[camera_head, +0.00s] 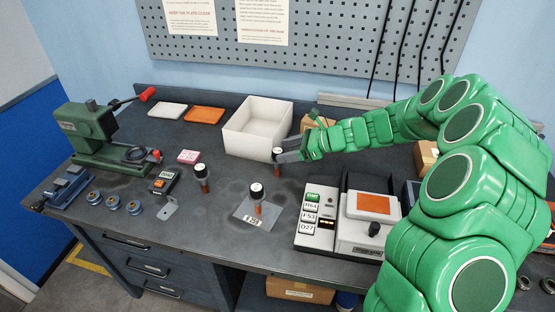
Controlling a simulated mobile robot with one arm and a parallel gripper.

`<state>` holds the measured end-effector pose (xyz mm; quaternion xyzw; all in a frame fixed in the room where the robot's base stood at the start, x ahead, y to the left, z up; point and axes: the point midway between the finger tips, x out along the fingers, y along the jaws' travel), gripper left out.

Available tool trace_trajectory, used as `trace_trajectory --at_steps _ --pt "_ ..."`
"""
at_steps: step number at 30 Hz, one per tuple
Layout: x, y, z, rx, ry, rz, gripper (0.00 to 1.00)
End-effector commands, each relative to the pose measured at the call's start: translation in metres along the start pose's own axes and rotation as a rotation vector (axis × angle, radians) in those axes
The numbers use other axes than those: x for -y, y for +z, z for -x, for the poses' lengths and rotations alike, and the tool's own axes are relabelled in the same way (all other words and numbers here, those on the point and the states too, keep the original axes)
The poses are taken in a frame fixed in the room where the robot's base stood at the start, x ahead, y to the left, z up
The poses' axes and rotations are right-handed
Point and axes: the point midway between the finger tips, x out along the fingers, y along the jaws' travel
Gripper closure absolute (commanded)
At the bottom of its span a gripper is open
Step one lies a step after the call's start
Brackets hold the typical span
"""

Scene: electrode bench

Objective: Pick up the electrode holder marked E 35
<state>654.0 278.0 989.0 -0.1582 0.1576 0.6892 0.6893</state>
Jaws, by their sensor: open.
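Three small electrode holders with dark bodies, pale round tops and copper-coloured lower ends stand upright on the dark bench. One (277,168) is at the tip of my gripper (284,155), by the near right corner of the white bin. A second holder (202,178) stands to the left. A third holder (257,192) stands on a pale plate (246,213) with a printed tag. The marks on the holders are too small to read. My gripper is open and reaches in from the right, its fingers at the first holder; I cannot tell whether they touch it.
The white bin (247,139) stands behind the holders. A machine with an orange pad (373,204) and a labelled panel (316,217) stand at the front right.

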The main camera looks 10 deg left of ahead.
Motion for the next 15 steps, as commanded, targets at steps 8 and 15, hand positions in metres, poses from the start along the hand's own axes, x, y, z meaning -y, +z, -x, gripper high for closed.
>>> trace_trajectory --at_steps 8,15 --pt "-0.003 0.0 -0.014 0.001 0.003 -0.001 0.33" --pt "-0.007 -0.001 -0.043 0.0 0.003 0.0 0.33"
